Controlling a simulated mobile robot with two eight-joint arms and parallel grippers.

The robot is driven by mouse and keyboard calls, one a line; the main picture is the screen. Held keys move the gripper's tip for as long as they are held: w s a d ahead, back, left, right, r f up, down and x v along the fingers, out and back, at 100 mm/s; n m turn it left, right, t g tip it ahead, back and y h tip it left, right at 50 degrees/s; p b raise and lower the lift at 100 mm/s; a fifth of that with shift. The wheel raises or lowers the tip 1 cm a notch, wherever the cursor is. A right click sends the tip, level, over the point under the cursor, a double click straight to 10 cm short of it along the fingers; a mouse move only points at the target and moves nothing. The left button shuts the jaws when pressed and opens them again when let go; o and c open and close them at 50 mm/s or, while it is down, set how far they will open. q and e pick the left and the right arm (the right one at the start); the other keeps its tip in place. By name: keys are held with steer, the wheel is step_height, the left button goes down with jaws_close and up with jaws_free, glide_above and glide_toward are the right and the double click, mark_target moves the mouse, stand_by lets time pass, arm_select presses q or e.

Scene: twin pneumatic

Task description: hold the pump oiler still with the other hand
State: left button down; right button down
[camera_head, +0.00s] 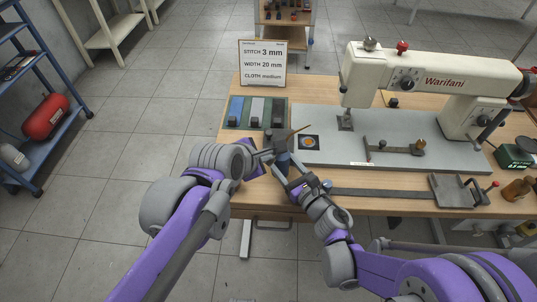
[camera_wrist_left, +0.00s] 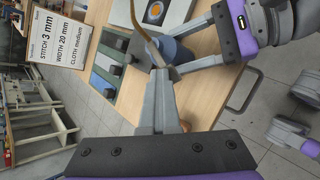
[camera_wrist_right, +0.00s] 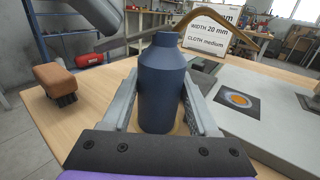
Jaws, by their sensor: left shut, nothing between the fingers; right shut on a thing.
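The pump oiler, a dark blue bottle with a curved brass spout, stands near the table's front left edge. In the head view its bottle (camera_head: 283,159) is partly covered by my grippers. In the right wrist view the bottle (camera_wrist_right: 162,88) is upright between the fingers of my right gripper (camera_wrist_right: 165,110), which is shut on it. My left gripper (camera_wrist_left: 163,76) is shut and empty, with its tips at the top of the oiler beside the spout (camera_wrist_left: 139,22). Whether the tips touch the oiler I cannot tell. The bottle also shows behind them in the left wrist view (camera_wrist_left: 178,52).
A wooden brush (camera_wrist_right: 55,80) lies on the table left of the oiler. The sewing machine (camera_head: 430,75) stands on a grey plate (camera_head: 400,125) to the right. A settings sign (camera_head: 263,63) and coloured strips (camera_head: 256,108) are behind.

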arm_select(q)
steer(key=shift+r, duration=1.55)
steer(key=shift+r, duration=0.1)
step_height(320, 180, up, 5)
steer(key=shift+f, duration=0.1)
steer(key=shift+d, duration=0.1)
arm_select(e)
steer(key=shift+c, duration=0.4)
jaws_free()
